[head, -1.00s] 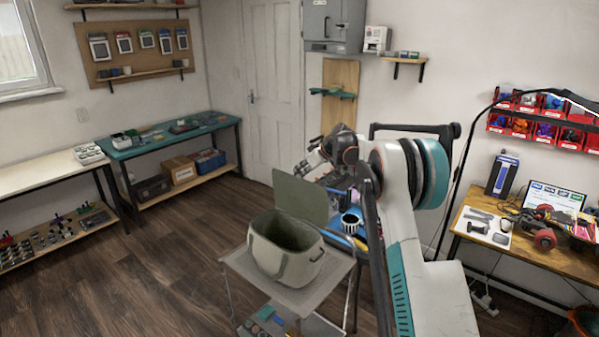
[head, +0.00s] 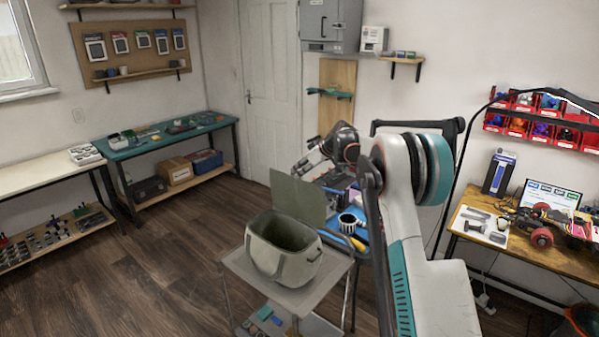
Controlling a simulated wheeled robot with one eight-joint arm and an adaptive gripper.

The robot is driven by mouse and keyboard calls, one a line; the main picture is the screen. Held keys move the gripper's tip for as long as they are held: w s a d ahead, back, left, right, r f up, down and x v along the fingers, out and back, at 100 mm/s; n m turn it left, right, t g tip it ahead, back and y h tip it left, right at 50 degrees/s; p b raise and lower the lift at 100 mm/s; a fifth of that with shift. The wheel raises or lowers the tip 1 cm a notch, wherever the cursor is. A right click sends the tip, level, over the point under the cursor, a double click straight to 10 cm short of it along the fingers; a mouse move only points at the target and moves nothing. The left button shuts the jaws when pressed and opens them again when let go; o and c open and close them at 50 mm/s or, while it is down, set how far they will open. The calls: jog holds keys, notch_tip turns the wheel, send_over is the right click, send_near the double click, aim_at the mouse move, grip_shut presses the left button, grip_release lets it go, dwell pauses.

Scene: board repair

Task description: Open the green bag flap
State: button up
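My gripper (head: 303,168) is at the end of my arm, above and slightly right of the flap's top edge. It appears apart from the flap. Its fingers point left and are small in the picture, so I cannot tell how far apart they are.
The cart top (head: 312,295) has a little bare room around the bag. A blue-topped table (head: 353,236) with a striped cup (head: 347,222) stands just behind it. A wooden workbench (head: 478,240) is at the right. The floor at left is clear.

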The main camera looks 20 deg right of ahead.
jog(key=v, duration=1)
jog(key=shift+s+r, duration=0.1)
jog(key=shift+r, duration=0.05)
jog(key=s+a+m+g+h+b, duration=0.1)
jog(key=s+a+m+b, duration=0.15)
jog(key=s+a, duration=0.75)
jog(key=s+a+m+h+b, duration=0.1)
jog(key=s+a+b, duration=0.3)
jog(key=s+a, duration=0.55)
jog(key=s+a+f+m+b, duration=0.1)
jog(key=s+f, duration=0.3)
jog(key=s, duration=0.6)
jog(key=s+a+f+h+b, duration=0.1)
jog(key=s+f, duration=0.2)
jog(key=s, duration=0.7)
jog(key=s+a+f+m+h+b, duration=0.1)
jog(key=s+f, duration=0.3)
jog(key=s, duration=0.7)
jog(key=shift+f+m, duration=0.35)
